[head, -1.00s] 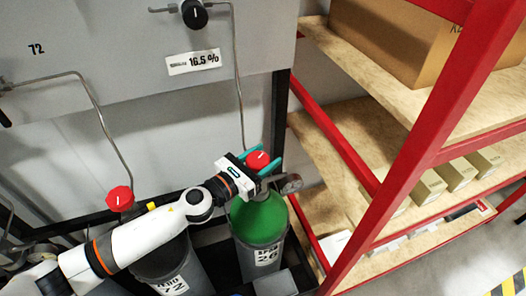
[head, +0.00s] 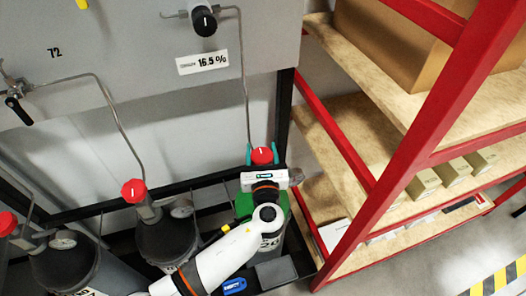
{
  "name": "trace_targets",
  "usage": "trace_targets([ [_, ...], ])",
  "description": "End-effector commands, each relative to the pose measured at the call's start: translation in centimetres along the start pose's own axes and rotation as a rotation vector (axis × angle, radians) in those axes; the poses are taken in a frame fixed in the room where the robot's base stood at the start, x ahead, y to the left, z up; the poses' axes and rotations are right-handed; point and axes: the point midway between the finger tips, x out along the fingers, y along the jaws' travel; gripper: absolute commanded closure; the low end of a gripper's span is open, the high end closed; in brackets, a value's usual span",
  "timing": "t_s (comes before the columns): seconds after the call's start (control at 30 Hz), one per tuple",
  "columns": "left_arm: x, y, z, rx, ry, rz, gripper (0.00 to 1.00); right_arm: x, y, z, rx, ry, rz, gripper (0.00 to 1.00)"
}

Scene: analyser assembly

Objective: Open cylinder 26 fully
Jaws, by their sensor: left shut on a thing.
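Cylinder 26 is the green-shouldered grey cylinder (head: 243,205) at the lower middle of the head view, largely hidden behind my left arm; part of its number label shows. Its red valve knob (head: 262,156) sits on top, with a white mark on its upper face. My left gripper (head: 262,158) has its teal fingers on either side of the knob and is shut on it. The gauge beside the valve is mostly hidden by the gripper. My right gripper is not in view.
Other grey cylinders with red knobs (head: 133,191) stand to the left. A grey panel with a black knob (head: 204,22) and a 16.5 % label (head: 202,63) is behind. A red-framed shelf (head: 395,165) with boxes stands close on the right.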

Motion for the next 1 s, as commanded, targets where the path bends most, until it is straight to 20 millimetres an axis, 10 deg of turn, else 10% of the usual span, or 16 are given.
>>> trace_targets([
  [1.0,0.09,-0.51,-0.04,-0.002,0.001,-0.246,0.71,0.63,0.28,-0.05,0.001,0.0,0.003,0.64],
])
